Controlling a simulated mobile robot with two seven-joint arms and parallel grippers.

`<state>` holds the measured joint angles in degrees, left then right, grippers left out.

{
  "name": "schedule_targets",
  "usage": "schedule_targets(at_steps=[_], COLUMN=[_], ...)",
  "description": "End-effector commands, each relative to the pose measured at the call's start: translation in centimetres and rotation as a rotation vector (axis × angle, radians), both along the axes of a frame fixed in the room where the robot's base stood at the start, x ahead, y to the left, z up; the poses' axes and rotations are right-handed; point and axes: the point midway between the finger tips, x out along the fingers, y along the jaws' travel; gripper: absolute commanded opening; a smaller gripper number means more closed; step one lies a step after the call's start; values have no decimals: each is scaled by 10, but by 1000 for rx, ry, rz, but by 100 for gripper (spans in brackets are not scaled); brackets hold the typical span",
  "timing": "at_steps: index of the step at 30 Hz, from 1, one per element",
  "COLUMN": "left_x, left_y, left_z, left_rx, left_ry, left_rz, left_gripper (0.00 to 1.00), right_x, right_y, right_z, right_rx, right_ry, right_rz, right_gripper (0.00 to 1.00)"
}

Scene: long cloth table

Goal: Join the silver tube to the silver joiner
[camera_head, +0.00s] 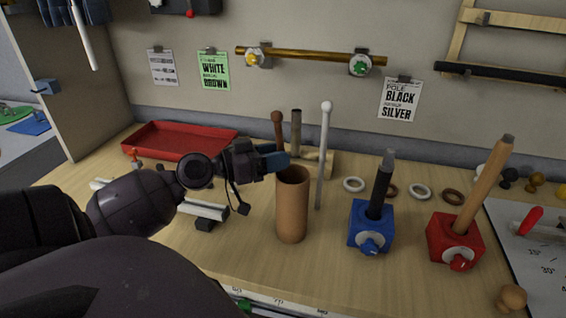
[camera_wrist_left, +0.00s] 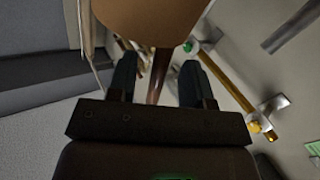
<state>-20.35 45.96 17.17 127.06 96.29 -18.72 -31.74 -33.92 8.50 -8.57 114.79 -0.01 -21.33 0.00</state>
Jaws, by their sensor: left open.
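A pale silver tube (camera_head: 208,207) lies at the left on dark supports, partly hidden by my left arm. A separate slim silver rod with a rounded top (camera_head: 323,145) stands upright right of the brown cylinder. A grey end piece (camera_head: 388,158), possibly the silver joiner, tops the black pole (camera_head: 380,190) in the blue clamp block (camera_head: 371,226). My left gripper (camera_head: 275,160) is open and empty beside the rim of the brown cylinder (camera_head: 292,207). In the left wrist view, a brown rod (camera_wrist_left: 158,76) shows beyond the open fingers (camera_wrist_left: 157,88). My right gripper is out of view.
A red clamp block (camera_head: 454,240) holds a slanted wooden pole at the right. A red tray (camera_head: 180,139) sits at the back left. Several rings lie behind the blocks. Upright rods stand behind the brown cylinder. The front middle of the table is clear.

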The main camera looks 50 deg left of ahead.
Motion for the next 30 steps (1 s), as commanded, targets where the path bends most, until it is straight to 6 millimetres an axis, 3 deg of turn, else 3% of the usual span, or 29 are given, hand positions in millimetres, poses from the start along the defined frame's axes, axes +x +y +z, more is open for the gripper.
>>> schedule_targets(at_steps=[3, 9, 18, 27, 30], left_x=[13, 29, 31, 31, 31], left_y=[-6, -13, -14, -14, -14], left_z=[5, 3, 0, 0, 0], left_rx=[2, 1, 0, 0, 0], left_ry=[-6, -4, 0, 0, 0], left_rz=[-1, 0, 0, 0, 0], left_gripper=[46, 46, 46, 0, 0], right_x=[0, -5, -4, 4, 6], right_y=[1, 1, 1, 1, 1], right_z=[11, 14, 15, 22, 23], right_rx=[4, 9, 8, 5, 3], right_ry=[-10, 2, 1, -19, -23], right_rz=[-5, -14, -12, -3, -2], right_gripper=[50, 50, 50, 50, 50])
